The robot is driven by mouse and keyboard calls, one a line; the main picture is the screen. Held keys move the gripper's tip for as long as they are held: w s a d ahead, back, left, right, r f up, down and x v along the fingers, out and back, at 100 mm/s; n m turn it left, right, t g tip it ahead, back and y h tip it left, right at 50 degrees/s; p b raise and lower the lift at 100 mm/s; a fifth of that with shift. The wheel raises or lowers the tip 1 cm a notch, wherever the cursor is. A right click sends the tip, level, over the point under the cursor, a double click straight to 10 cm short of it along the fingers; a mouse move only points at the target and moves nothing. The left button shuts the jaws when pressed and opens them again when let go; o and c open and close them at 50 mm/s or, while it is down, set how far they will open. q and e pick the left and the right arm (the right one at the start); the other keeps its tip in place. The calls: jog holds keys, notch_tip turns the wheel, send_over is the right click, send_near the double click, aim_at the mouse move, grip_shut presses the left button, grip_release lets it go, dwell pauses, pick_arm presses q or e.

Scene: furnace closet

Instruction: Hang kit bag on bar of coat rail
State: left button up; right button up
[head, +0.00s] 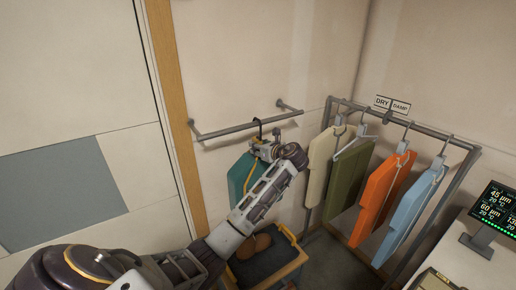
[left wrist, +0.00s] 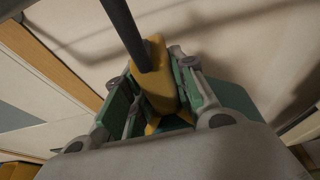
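The kit bag (head: 242,176) is teal with a yellow top piece and a dark hook (head: 258,124) above it. It hangs upright below the grey wall bar (head: 228,131), and the hook overlaps the bar in the head view. I cannot tell whether the hook rests on the bar. My left gripper (head: 266,150) is at the bag's top. In the left wrist view its fingers sit on both sides of the yellow piece (left wrist: 155,80) and look closed on it, with a dark stem (left wrist: 125,32) rising from it. My right gripper is not in view.
A floor rack (head: 440,133) with several hanging garments and a DRY/DAMP sign (head: 392,104) stands right of the bar. A bin with a yellow rim (head: 290,265) is below the bag. A wooden post (head: 172,90) is left. A display (head: 494,210) is far right.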

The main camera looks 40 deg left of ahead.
pick_arm(q)
jog(key=o, duration=0.5)
jog(key=shift+o, duration=0.2)
jog(key=shift+d, duration=0.1)
jog(key=v, duration=1.2)
jog(key=shift+w+n, duration=0.1)
jog(key=shift+n, duration=0.2)
